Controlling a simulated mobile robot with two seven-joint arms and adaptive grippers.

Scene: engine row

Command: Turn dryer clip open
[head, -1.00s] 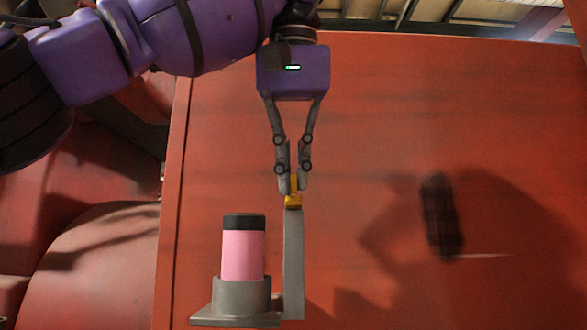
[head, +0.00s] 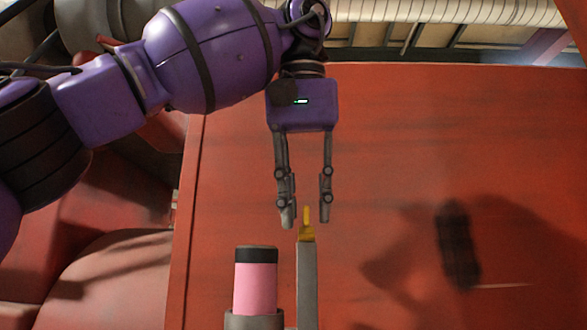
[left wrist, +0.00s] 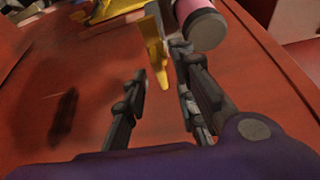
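The yellow dryer clip (head: 307,226) sits on top of a grey upright post (head: 307,285) in the head view. Its narrow tip points up. A pink cylinder with a black cap (head: 256,281), seated in a grey holder, stands just left of the post. My left gripper (head: 306,220) points down with its fingers apart, on either side of the clip's tip, and no contact shows. In the left wrist view the yellow clip (left wrist: 156,60) lies beyond and between the open fingers, close to the pink cylinder (left wrist: 199,22). My right gripper is not in view.
A large red panel (head: 400,140) stands behind the post, with a dark shadow on its right part. Rounded red machinery (head: 110,275) is at the lower left. The space right of the post looks clear.

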